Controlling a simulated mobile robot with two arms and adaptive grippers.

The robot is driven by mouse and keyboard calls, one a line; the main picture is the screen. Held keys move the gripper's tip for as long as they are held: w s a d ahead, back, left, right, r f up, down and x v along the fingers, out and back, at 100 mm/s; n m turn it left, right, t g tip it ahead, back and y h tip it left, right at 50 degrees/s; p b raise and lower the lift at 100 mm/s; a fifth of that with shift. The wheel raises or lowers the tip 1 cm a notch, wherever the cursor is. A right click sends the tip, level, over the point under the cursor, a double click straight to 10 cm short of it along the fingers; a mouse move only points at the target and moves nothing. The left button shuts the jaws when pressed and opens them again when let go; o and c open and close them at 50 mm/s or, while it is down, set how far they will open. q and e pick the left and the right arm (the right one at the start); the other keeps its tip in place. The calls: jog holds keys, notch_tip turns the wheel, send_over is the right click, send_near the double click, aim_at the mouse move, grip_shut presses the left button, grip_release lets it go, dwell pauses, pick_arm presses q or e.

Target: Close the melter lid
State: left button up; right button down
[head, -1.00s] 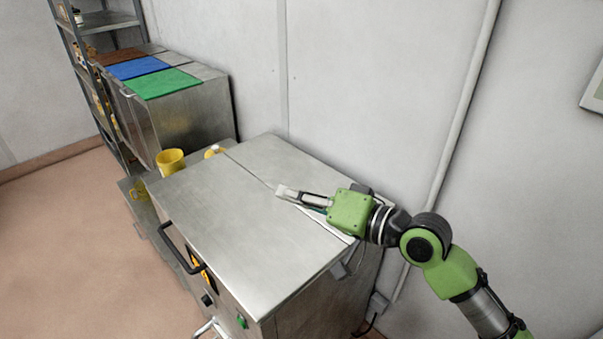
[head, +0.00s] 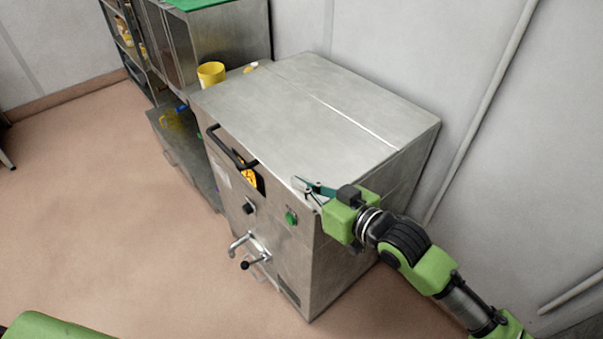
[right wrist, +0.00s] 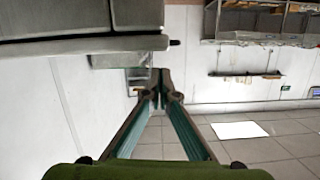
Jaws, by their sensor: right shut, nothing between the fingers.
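The melter (head: 270,215) is a steel box standing in the middle of the head view. Its lid (head: 270,120) lies flat over the top and looks down, with a seam behind it. The lid's black bar handle (head: 232,150) is at the front edge. My right gripper (head: 298,184) is at the front right corner of the lid, shut and empty. I cannot tell whether it touches the lid. In the right wrist view its fingertips (right wrist: 159,75) meet, with a steel edge above left. My left gripper is out of view.
A tap (head: 245,245), a green button (head: 291,217) and a black knob (head: 249,207) are on the melter's front. A yellow cup (head: 211,74) stands behind its left side. The wall is close on the right; the floor (head: 110,220) at left is clear.

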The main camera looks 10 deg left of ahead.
notch_tip(320, 180, down, 3)
jog(key=shift+r+b, duration=0.15)
jog(key=shift+b, duration=0.25)
jog(key=shift+s+f, duration=0.15)
jog(key=shift+f, duration=0.15)
